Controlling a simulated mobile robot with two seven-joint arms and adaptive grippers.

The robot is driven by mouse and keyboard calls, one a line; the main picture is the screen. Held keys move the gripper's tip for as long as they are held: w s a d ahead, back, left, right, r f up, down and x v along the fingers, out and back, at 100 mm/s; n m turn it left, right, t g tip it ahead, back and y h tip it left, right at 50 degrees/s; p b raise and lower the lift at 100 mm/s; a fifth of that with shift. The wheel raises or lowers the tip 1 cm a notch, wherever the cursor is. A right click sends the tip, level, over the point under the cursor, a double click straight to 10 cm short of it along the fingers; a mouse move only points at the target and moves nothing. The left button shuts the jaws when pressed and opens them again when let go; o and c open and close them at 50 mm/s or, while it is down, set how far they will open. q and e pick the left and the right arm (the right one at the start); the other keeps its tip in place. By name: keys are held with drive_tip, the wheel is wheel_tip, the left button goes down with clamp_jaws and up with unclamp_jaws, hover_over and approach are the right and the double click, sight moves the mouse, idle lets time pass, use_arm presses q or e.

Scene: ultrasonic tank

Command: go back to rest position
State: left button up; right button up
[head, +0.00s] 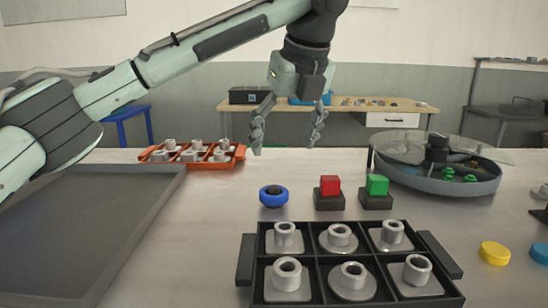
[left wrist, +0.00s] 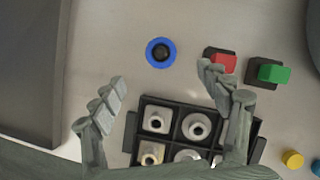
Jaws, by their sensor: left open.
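My left gripper (head: 285,148) hangs from the arm, fingers down and spread apart, above the work table (head: 218,215). Nothing is between its fingers. In the left wrist view, the open fingers (left wrist: 163,78) frame bare table, the blue-ringed black knob and part of the black tray. The black compartment tray (head: 322,254) lies nearer the front, with a grey metal fitting in each visible compartment. The round grey tank (head: 437,184) with a clear lid stands at the right, with green items inside. My right gripper does not show.
A blue-ringed knob (head: 273,197), a red button (head: 330,186) and a green button (head: 377,186) stand mid-table. An orange rack (head: 238,153) with fittings is behind left. A large grey tray (head: 75,235) fills the left. Yellow (head: 494,253) and blue (head: 540,253) discs lie at right.

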sight(273, 186)
use_arm(q)
drive_tip(key=x, duration=1.2)
drive_tip(key=shift+w+a+f, duration=0.15)
drive_tip(key=shift+f, duration=0.05)
wheel_tip(273, 186, up, 2)
drive_tip(key=shift+r, duration=0.45)
